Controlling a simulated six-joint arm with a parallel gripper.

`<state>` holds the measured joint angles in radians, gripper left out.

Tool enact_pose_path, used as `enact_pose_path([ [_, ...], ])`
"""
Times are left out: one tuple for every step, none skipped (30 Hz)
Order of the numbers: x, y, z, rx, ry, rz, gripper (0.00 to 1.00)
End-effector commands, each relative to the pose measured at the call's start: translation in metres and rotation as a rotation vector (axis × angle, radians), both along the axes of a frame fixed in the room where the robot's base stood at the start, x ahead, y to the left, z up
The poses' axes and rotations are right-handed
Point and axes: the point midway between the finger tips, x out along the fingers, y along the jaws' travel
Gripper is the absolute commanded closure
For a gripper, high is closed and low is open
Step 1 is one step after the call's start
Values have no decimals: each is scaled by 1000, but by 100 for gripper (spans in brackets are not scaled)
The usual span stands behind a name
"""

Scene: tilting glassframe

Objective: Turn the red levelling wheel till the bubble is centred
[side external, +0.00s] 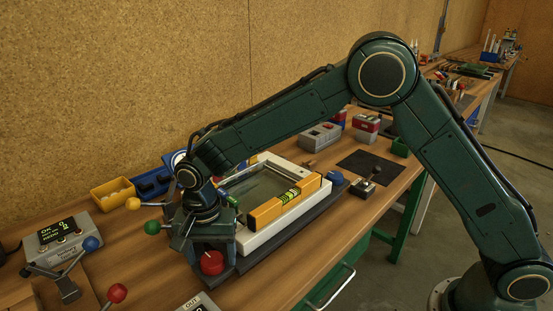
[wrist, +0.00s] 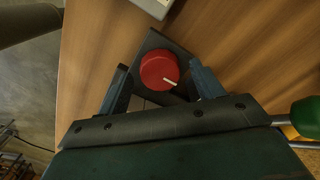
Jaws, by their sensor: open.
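The red levelling wheel (side external: 211,262) stands at the near left corner of the dark base. In the wrist view the red wheel (wrist: 157,68) lies between the fingertips, and its white mark points to the right. My gripper (side external: 209,248) is just above the wheel. Its fingers (wrist: 160,72) are open, with a visible gap on each side of the wheel. The yellow spirit level (side external: 265,213) rests on the near side of the white frame (side external: 262,238). Its yellow-green vial (side external: 291,196) shows, but the bubble is too small to place. My wrist hides the frame's left end.
A blue knob (side external: 335,178) sits at the base's right end. A green-tipped lever (side external: 152,227) is close to my gripper's left. A grey display box (side external: 57,240) and a red-tipped lever (side external: 117,293) stand further left. Yellow and blue bins (side external: 112,194) are behind.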

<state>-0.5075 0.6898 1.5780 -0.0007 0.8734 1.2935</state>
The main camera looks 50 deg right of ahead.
Motion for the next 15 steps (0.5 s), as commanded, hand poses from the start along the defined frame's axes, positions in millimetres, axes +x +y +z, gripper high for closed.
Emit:
enact_pose_path([
  [0,0,-2,-1,1,0,33],
  [0,0,-3,-1,1,0,33],
  [0,0,-4,-1,1,0,33],
  [0,0,-4,-1,1,0,33],
  [0,0,-4,-1,1,0,33],
  [0,0,-4,-1,1,0,33],
  [0,0,-4,-1,1,0,33],
  [0,0,-4,-1,1,0,33],
  [0,0,-4,-1,1,0,33],
  [0,0,-4,-1,1,0,33],
  [0,0,-4,-1,1,0,33],
  [0,0,-4,-1,1,0,41],
  [0,0,-4,-1,1,0,47],
  [0,0,-4,-1,1,0,53],
  [0,0,-4,-1,1,0,61],
])
